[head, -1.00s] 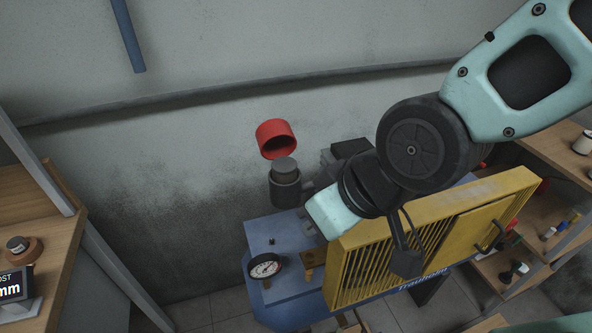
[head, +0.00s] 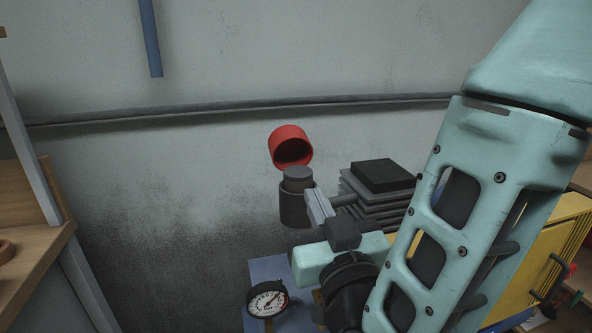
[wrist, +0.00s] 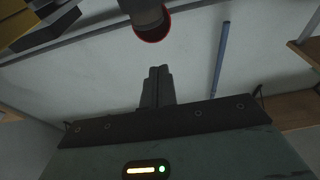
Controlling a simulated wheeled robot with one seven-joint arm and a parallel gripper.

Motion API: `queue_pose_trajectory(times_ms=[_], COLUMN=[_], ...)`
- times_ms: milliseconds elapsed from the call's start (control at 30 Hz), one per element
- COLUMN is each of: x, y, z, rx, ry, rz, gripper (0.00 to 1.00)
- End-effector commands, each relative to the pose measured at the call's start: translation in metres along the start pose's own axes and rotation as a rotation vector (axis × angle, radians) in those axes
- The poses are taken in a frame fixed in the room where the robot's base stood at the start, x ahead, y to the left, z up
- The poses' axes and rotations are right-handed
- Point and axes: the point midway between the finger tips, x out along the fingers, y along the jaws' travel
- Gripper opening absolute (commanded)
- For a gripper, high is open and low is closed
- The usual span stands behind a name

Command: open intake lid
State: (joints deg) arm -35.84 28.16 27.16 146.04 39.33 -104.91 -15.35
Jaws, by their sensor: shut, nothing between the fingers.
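The red intake lid (head: 290,146) stands tilted up above the dark round intake (head: 294,205), with its hollow side facing outward and down. The grey top of the intake is uncovered. In the wrist view the red lid (wrist: 152,36) shows as a ring behind the grey intake end (wrist: 146,16). My gripper (head: 312,196) is just right of the intake in the head view, its fingers pointing up and left. Whether they touch the intake is unclear. In the wrist view my gripper (wrist: 158,72) has its fingers together and empty, below the lid.
A finned dark block (head: 382,185) stands right of the intake. A pressure gauge (head: 267,300) sits on the blue tank below. The yellow grille housing (head: 562,235) is partly behind my arm. Wooden shelving (head: 35,245) is at the left.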

Motion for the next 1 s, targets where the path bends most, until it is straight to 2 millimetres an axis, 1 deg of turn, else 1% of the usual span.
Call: queue_pose_trajectory(times_ms=[67, 167, 267, 500, 700, 833, 1000], x=[0.003, 0.015, 0.032, 0.083, 0.117, 0.131, 0.139], y=[0.001, 0.001, 0.002, 0.002, 0.002, 0.001, 0.001], z=[-0.001, -0.003, -0.004, -0.004, -0.004, -0.003, -0.003], rx=[-0.001, 0.0, -0.001, -0.001, 0.0, 0.0, 0.0], ry=[0.008, 0.009, 0.009, 0.008, 0.007, 0.006, 0.007], rz=[0.005, 0.006, 0.008, 0.007, 0.005, 0.005, 0.003], gripper=[0.0, 0.0, 0.0, 0.0, 0.0, 0.0, 0.0])
